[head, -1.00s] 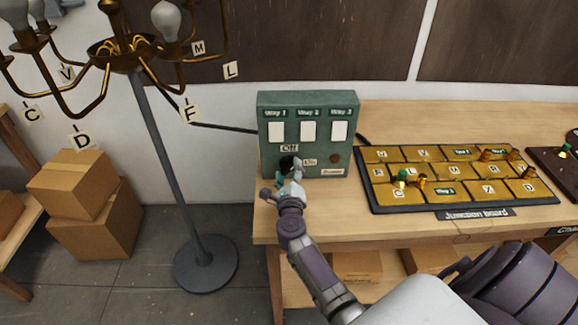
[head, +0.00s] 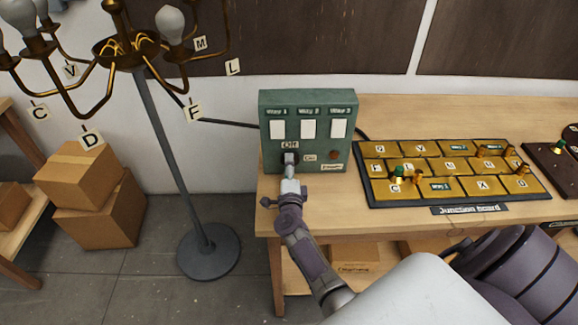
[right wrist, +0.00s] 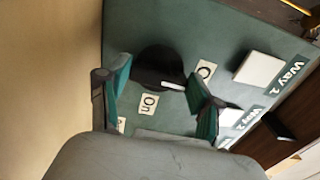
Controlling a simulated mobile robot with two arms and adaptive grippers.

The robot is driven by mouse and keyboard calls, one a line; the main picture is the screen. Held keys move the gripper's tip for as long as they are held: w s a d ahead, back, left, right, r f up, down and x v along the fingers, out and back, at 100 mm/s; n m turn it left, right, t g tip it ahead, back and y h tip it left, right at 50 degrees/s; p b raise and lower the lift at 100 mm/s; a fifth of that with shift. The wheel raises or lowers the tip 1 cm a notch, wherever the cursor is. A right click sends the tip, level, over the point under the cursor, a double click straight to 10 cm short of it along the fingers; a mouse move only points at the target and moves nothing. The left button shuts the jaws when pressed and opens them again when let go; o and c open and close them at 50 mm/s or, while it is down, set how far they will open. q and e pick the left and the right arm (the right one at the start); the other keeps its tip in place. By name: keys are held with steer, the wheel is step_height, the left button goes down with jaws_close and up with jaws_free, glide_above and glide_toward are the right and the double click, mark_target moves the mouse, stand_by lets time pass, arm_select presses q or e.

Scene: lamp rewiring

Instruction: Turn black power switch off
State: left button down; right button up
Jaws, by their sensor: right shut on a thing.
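The black power switch (head: 290,157) is a round knob low on the front of the green control box (head: 308,97). An "Off" label sits above it and an "On" label to its right. My right gripper (head: 289,167) is at the switch. In the right wrist view, its teal-padded fingers (right wrist: 160,84) stand either side of the black knob (right wrist: 153,68), shut on it. The knob's white mark shows between the "On" label and the partly hidden second label; which one it points at is unclear. My left gripper is not in view.
A junction board (head: 375,194) with gold tiles and several pegs lies right of the box. A brass lamp on a grey stand (head: 178,160) rises at left, its cable running to the box. Cardboard boxes (head: 100,215) are on the floor. Bare wooden tabletop (head: 400,117) lies behind the board.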

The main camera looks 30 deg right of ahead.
steer(key=shift+f+n, duration=0.15)
steer(key=shift+n, duration=0.15)
steer(key=o, duration=1.1)
steer(key=shift+o, duration=0.2)
steer(key=v, duration=0.7)
steer(key=shift+s+a, duration=0.15)
steer(key=shift+s, duration=0.05)
steer(key=shift+a, duration=0.1)
